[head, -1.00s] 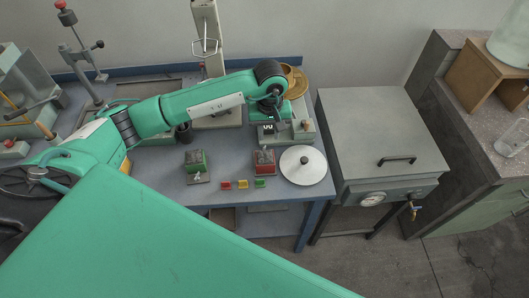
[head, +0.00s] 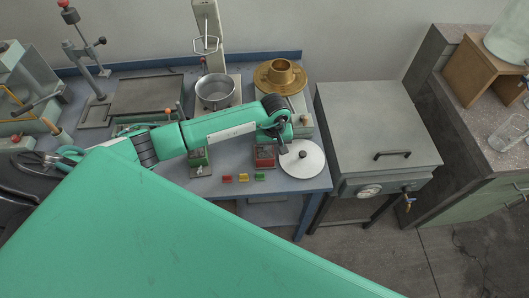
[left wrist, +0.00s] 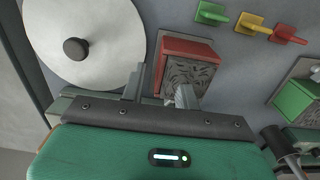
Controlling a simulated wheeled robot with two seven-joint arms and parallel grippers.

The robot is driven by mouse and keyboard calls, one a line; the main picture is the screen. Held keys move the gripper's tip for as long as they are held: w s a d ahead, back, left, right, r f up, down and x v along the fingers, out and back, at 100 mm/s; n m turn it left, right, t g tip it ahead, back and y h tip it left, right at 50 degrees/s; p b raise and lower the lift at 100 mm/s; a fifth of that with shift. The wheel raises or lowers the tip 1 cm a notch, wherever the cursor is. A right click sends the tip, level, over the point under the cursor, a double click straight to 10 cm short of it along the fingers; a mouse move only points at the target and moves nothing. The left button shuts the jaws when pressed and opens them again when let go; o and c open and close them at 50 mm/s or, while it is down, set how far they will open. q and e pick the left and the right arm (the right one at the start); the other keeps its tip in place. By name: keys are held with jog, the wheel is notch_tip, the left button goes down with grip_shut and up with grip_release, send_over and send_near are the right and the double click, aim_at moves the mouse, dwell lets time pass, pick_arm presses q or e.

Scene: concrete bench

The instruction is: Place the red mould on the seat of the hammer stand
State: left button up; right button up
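The red mould (head: 265,151) is a small red box with a dark, patterned face, on the blue-grey bench; my left arm partly covers it in the head view. In the left wrist view the red mould (left wrist: 190,48) lies just beyond my left gripper (left wrist: 163,88). The two fingers are apart, the right one overlapping the mould's near part; contact is unclear. A pale upright stand (head: 208,35) with a wire loop and a red-topped lever stand (head: 87,60) rise at the back. I cannot tell which is the hammer stand. My right gripper is not in view.
A white disc with a dark knob (head: 311,166) lies right of the mould. A green mould (head: 197,160) is to the left. Small green, yellow and red pieces (head: 243,177) lie in front. A metal pot (head: 215,90) and brass dish (head: 275,76) stand behind.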

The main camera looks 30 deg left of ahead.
pick_arm(q)
jog(key=shift+f, duration=1.1)
grip_shut()
jog(key=shift+w+r, duration=0.15)
dwell(0.4)
